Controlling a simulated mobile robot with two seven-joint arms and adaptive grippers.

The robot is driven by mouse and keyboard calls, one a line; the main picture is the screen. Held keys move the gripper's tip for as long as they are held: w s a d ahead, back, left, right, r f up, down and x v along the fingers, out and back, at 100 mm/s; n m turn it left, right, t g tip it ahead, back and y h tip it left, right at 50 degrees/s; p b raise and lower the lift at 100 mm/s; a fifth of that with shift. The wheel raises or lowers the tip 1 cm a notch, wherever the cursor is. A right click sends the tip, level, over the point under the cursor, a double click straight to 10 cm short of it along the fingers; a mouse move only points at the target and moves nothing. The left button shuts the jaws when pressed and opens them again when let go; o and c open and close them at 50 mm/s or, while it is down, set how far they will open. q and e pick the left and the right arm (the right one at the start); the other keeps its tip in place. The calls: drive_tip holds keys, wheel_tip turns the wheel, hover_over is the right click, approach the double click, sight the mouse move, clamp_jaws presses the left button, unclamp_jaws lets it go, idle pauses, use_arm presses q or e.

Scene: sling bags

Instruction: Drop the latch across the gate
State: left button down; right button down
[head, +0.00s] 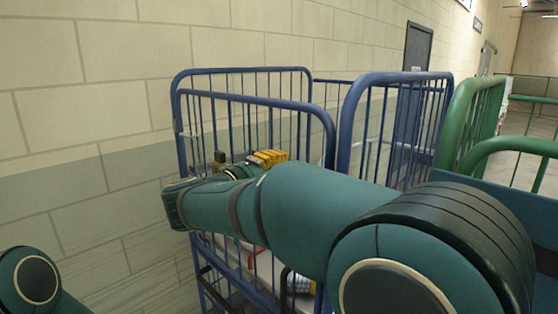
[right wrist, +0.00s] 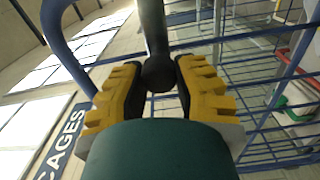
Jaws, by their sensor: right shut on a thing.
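The blue barred cage (head: 241,71) stands ahead by the wall, its front panel, seemingly the gate (head: 265,102), partly hidden behind my right arm. My right gripper (head: 268,158) shows its yellow fingers at the bars in the head view. In the right wrist view the right gripper (right wrist: 158,80) is shut on a dark bar with a rounded end (right wrist: 157,70), which looks like the latch. Blue bars run close behind it. Whether the bar lies across the gate cannot be told. My left gripper is out of view.
A second blue panel (head: 405,78) stands to the right, with a green rail cage (head: 482,92) beside it. The block wall (head: 70,100) runs close along the left.

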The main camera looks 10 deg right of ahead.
drive_tip(key=shift+f+n, duration=0.3)
drive_tip(key=shift+f, duration=0.15)
drive_tip(key=c, duration=0.7)
unclamp_jaws()
drive_tip(key=shift+d, duration=0.1)
drive_tip(key=shift+o, duration=0.2)
drive_tip(key=v, duration=1.2)
